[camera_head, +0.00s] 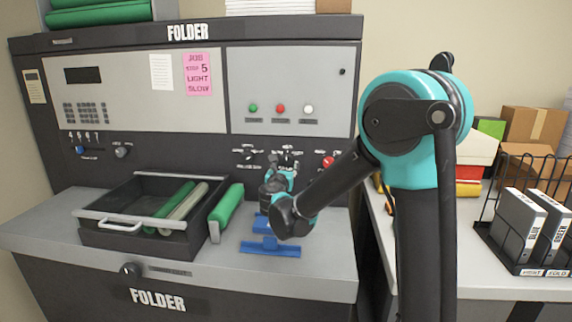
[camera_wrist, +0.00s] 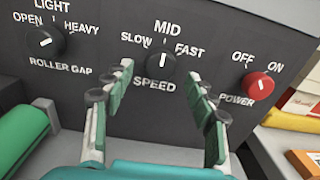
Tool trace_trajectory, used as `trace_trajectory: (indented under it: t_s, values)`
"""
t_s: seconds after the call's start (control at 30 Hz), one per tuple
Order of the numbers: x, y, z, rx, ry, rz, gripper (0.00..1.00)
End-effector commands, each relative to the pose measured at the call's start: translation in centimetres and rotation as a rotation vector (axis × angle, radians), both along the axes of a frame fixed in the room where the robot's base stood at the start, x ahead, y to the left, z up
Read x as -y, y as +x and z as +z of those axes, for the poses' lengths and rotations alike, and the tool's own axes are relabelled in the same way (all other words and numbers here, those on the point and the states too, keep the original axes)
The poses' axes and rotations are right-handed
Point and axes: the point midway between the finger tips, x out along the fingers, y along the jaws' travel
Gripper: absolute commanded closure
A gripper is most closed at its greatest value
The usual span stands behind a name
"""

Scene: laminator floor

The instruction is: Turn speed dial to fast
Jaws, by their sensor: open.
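The speed dial (camera_wrist: 161,61) is a black knob with a white pointer line, on the dark panel under the labels SLOW, MID and FAST. Its pointer stands about upright, near MID. My gripper (camera_wrist: 160,95) is open in the wrist view, its two green-padded fingers below and to either side of the dial, with nothing between them. In the head view my gripper (camera_head: 284,165) is up against the folder's front panel, and it and my wrist hide the dial there.
The black roller gap dial (camera_wrist: 45,40) is left of the speed dial, and the red power knob (camera_wrist: 258,86) is right. An open drawer (camera_head: 120,227) with rollers, a green roller (camera_head: 226,207) and a blue stand (camera_head: 270,250) lie below on the ledge.

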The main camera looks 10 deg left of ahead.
Motion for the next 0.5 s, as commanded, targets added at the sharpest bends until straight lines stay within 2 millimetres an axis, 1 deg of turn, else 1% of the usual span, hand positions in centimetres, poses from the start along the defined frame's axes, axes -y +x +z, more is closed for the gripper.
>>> trace_trajectory:
  t_s: [0.03,0.2,0.33,0.5]
  values:
    - [0.1,0.9,0.0,0.000,0.000,-0.002,0.44]
    - [0.1,2.5,0.0,0.000,0.000,-0.001,0.44]
    - [0.1,3.0,0.0,0.000,0.000,0.000,0.44]
    - [0.1,3.1,0.0,0.000,0.000,0.000,0.44]
